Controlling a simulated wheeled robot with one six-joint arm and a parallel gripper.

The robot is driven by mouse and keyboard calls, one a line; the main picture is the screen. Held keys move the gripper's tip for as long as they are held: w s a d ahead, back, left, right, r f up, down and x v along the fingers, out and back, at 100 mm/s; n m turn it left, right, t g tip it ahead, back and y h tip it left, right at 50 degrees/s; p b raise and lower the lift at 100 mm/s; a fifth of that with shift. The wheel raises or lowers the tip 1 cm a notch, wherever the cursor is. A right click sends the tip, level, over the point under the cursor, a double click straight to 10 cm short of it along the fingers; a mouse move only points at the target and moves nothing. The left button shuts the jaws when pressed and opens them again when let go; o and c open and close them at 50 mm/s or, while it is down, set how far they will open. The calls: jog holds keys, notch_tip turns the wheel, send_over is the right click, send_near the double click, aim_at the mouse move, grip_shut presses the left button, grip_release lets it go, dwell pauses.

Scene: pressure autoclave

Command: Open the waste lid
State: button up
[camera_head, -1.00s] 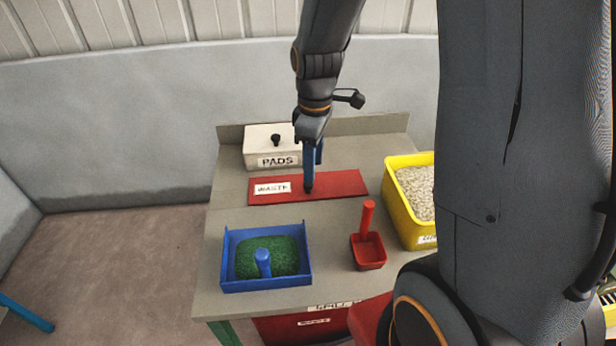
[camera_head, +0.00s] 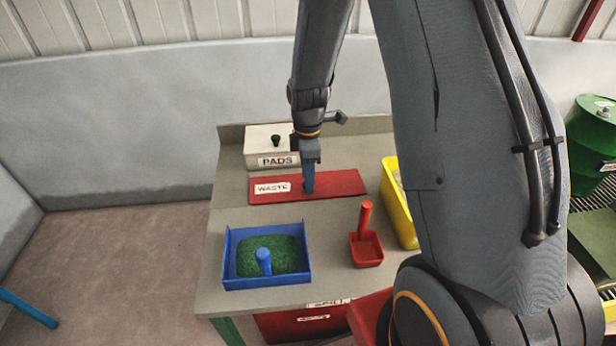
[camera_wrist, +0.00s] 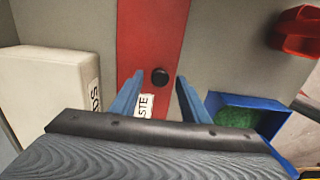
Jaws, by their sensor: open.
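The waste lid (camera_head: 340,184) is a flat red panel with a white WASTE label, lying flat on the grey bench top. It also shows in the wrist view as a red strip (camera_wrist: 152,38) with a round black knob (camera_wrist: 160,77) on it. My gripper (camera_head: 308,192) points down over the middle of the lid in the head view and hides the knob there. In the wrist view my gripper (camera_wrist: 158,88) is open, its two blue fingers apart, with the knob between and slightly beyond them. Nothing is held. I cannot tell the exact height of the fingertips above the lid.
A white PADS box (camera_head: 270,145) stands behind the lid. A blue tray (camera_head: 226,270) with green granules and a blue handle is at the front left. A red scoop (camera_head: 367,248) and a yellow bin (camera_head: 398,208) are to the right. Bare bench surrounds the lid's front.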

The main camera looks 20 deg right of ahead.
jog(key=shift+f, duration=0.45)
grip_shut()
